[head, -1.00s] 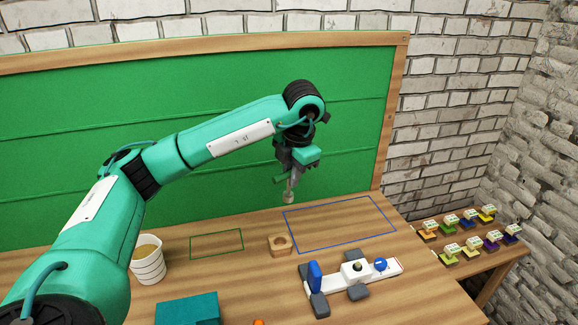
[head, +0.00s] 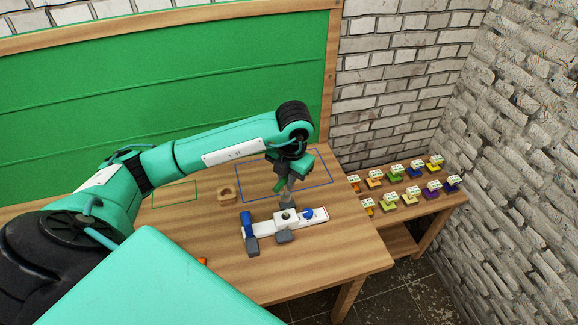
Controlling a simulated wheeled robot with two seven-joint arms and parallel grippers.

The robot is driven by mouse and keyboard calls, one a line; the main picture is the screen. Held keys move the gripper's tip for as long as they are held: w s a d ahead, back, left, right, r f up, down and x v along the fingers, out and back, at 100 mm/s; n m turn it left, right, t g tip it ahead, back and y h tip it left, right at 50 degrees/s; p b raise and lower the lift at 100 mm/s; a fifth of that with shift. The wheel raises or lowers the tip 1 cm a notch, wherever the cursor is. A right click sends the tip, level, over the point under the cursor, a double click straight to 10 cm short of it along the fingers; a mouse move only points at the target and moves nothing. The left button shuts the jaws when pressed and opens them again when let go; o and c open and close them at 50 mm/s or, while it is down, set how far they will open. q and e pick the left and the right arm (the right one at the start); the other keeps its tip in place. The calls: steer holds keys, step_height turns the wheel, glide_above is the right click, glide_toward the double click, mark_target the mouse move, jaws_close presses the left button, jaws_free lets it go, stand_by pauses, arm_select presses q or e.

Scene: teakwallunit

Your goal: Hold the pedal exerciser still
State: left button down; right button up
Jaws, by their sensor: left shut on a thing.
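The pedal exerciser (head: 312,219) is a long white bar with grey feet, a blue upright piece at its left end and a blue knob near its right end. It lies on the wooden table (head: 330,262), just in front of the blue outlined rectangle. My left gripper (head: 287,196) reaches down onto its far side. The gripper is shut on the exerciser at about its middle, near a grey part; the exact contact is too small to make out. My right gripper is not in view.
A small orange thing (head: 202,261) lies nearer. Several coloured pieces sit on a lower side table (head: 433,207) at the right. The table right of the exerciser is clear.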

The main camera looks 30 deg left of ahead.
mark_target(287, 194)
arm_select(q)
steer(key=shift+f, duration=0.1)
stand_by(0.3)
steer(key=shift+b, duration=0.35)
steer(key=shift+f+b, duration=2.35)
steer(key=shift+f, duration=0.5)
steer(key=shift+b, duration=0.6)
steer(key=shift+f+b, duration=1.05)
steer(key=shift+f, duration=0.15)
steer(key=c, duration=1.3)
jaws_free()
